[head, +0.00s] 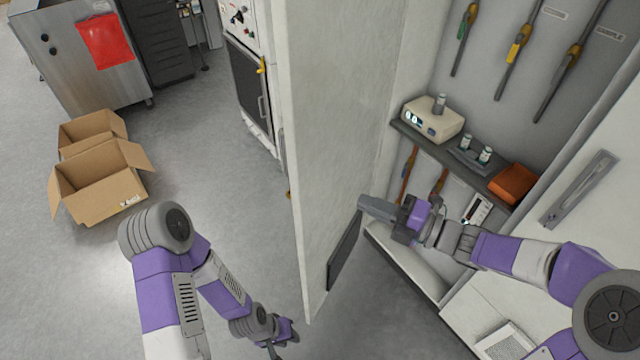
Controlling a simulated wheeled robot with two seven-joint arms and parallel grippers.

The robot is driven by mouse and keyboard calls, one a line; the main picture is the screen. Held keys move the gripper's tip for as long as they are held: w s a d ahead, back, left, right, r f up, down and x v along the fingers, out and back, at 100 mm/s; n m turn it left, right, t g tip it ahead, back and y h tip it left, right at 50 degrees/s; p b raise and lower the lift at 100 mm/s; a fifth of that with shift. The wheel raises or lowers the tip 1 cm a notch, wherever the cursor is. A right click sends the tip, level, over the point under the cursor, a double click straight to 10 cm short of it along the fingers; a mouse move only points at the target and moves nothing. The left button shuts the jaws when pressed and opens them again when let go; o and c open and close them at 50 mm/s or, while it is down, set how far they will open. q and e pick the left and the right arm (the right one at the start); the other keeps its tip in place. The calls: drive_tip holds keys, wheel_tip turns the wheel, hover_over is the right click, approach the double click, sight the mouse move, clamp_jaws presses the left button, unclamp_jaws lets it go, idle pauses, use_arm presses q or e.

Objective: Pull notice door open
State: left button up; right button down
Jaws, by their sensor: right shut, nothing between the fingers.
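A tall white door (335,130) stands swung out from the cabinet in the middle of the head view. I take it to be the notice door, but no notice shows on the face turned to me. A dark rectangular panel (345,252) is low on that face. My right gripper (368,205) is shut and empty at the door's inner side, pointing at its face above the dark panel; I cannot tell whether it touches. My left gripper (275,347) hangs low, left of the door's bottom edge, near the picture's lower edge; its fingers are too small to read.
The open cabinet holds a shelf (480,180) with a white device (432,120), small bottles and an orange box (513,184). A white panel with a grey handle (580,188) is at right. Cardboard boxes (100,180) lie at left.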

sight(307, 179)
use_arm(q)
drive_tip(key=shift+f, duration=0.1)
use_arm(e)
drive_tip(key=x, duration=1.1)
drive_tip(key=shift+w+a, duration=0.25)
drive_tip(key=shift+a, duration=0.05)
